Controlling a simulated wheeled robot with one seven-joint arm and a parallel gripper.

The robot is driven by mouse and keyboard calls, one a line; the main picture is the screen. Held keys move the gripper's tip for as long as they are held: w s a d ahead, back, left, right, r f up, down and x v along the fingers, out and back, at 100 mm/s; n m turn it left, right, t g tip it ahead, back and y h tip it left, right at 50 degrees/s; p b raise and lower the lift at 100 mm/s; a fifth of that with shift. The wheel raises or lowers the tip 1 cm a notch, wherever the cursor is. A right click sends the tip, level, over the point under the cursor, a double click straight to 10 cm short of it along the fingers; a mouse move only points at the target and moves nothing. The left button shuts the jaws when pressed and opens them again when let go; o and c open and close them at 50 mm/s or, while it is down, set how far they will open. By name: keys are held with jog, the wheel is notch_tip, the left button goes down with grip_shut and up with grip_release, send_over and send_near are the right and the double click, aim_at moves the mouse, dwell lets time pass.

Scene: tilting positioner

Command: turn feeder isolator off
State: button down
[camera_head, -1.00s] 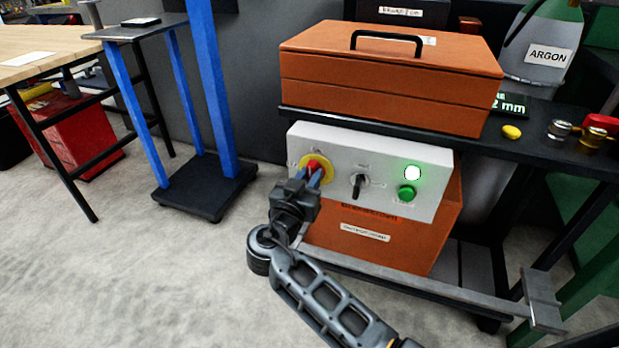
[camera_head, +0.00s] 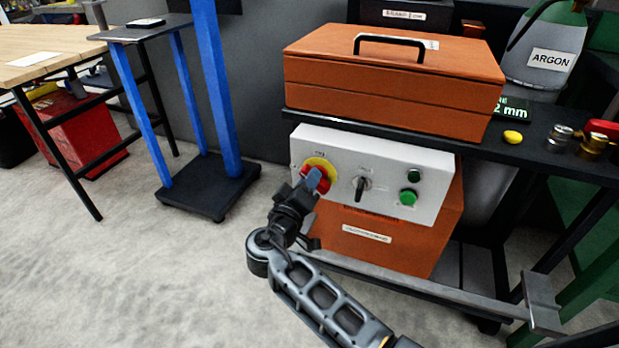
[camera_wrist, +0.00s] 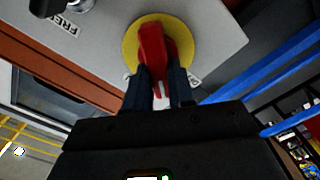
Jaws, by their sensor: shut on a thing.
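The feeder isolator is a red rotary handle on a yellow disc (camera_head: 321,162) at the left of a white control panel (camera_head: 432,166). In the wrist view the red handle (camera_wrist: 152,45) lies between my two dark fingers, over the yellow disc (camera_wrist: 185,42). My gripper (camera_head: 313,179) is shut on this handle and partly hides it in the head view. The upper round lamp (camera_head: 414,175) at the panel's right is dark green and unlit. The isolator's position marks are too small or covered to read.
A black selector knob (camera_head: 361,186) and a green button (camera_head: 408,197) are right of the isolator. An orange toolbox (camera_head: 390,85) stands on the dark shelf above. A blue-legged stand (camera_head: 205,185) is left; the floor in front is clear.

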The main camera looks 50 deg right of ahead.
jog(key=shift+w+f+n+p, duration=0.1)
jog(key=shift+n+p, duration=0.75)
jog(key=shift+n, duration=1.05)
jog(key=shift+w+f+n+p, duration=0.1)
jog(key=shift+n+p, duration=0.7)
jog(key=shift+n, duration=1.1)
jog(key=shift+d, duration=0.1)
jog(key=c, duration=1)
grip_release()
jog(key=shift+f, duration=0.15)
jog(key=shift+o, duration=0.2)
jog(key=v, duration=0.8)
